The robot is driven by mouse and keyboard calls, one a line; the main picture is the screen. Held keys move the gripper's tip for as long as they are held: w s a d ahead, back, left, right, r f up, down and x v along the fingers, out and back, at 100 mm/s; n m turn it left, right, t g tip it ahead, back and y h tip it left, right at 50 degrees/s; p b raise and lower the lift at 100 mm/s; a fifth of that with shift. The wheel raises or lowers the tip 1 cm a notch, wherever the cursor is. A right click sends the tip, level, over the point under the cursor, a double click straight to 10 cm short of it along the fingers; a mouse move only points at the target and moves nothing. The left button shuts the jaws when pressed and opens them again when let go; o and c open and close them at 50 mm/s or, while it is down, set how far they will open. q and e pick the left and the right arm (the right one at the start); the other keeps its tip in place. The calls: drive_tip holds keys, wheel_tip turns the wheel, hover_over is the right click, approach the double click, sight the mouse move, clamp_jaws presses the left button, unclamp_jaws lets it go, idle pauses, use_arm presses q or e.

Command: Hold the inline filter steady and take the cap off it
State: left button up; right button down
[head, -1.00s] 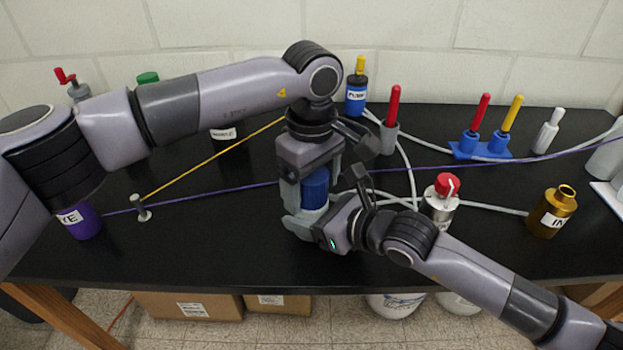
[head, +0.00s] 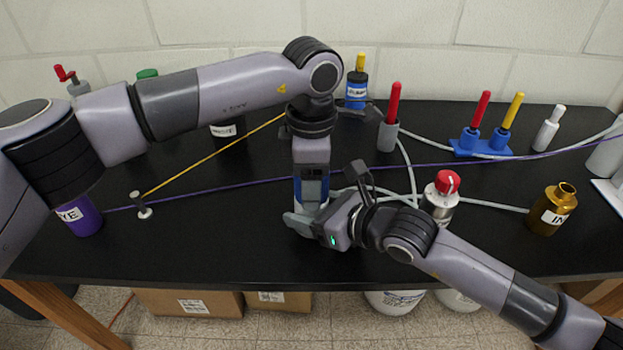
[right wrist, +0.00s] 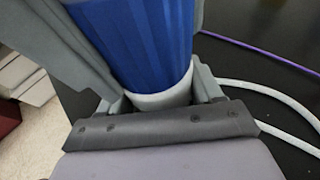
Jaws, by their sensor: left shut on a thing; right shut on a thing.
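The inline filter stands upright near the front middle of the table. Its ribbed blue cap (right wrist: 140,40) fills the upper part of the right wrist view, above the pale grey filter body (right wrist: 162,98). My left gripper (head: 311,198) comes straight down from above and is shut on the cap, which it mostly hides in the head view. My right gripper (head: 306,222) reaches in low from the right and is shut around the filter body. The cap still sits on the body; any gap between them cannot be made out.
A red-topped canister (head: 441,198) stands close to my right wrist, with pale hoses running behind it. A purple line (head: 230,189) crosses behind the filter. A gold bottle (head: 553,209) stands at the right.

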use_arm(q)
drive_tip(key=shift+n, duration=0.5)
drive_tip(key=o, duration=1)
drive_tip(key=shift+o, duration=0.8)
drive_tip(key=shift+s+d, duration=0.1)
